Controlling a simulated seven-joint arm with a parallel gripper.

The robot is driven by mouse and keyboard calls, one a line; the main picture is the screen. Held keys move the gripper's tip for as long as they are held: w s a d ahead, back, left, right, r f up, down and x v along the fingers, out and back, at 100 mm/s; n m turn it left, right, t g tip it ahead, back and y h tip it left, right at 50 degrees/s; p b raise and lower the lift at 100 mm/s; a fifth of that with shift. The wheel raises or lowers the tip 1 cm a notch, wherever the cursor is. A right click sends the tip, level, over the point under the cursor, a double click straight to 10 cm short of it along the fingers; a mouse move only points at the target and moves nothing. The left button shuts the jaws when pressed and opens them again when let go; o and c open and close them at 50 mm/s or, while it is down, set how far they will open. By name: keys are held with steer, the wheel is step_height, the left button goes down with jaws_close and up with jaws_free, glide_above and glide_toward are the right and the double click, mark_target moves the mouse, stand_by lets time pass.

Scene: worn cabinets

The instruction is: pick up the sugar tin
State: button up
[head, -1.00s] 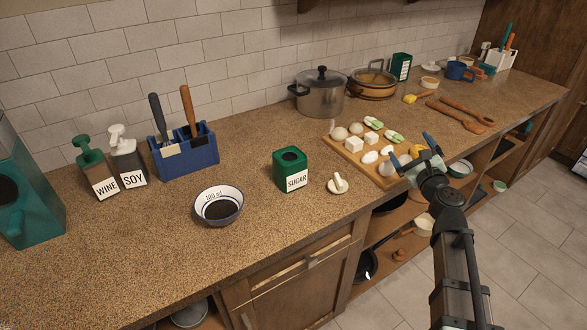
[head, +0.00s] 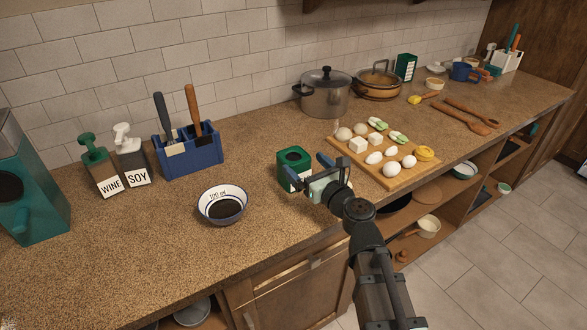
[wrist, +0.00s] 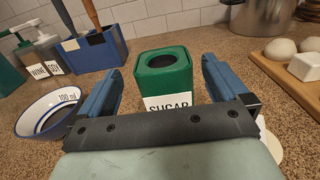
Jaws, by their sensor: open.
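The sugar tin (head: 293,163) is a green, open-topped square tin with a white SUGAR label, upright on the counter. In the wrist view the tin (wrist: 163,75) stands ahead, between the lines of my two blue fingers. My gripper (head: 304,171) is open and empty, just in front of the tin on its near side. In the wrist view the gripper (wrist: 158,80) has a finger on each side of the tin, with visible gaps. The tin's lower label is partly hidden by my gripper. The small lid by the tin is mostly hidden behind my gripper.
A white bowl (head: 222,205) with dark liquid is left of the tin. A blue utensil holder (head: 188,152) and the wine (head: 101,168) and soy (head: 131,156) bottles stand further left. A cutting board (head: 398,178) with eggs and other food lies to the right.

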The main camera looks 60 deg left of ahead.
steer(key=shift+f, duration=2.95)
steer(key=a, duration=0.7)
steer(key=shift+a, duration=0.25)
steer(key=shift+c, duration=0.3)
steer(key=c, duration=0.9)
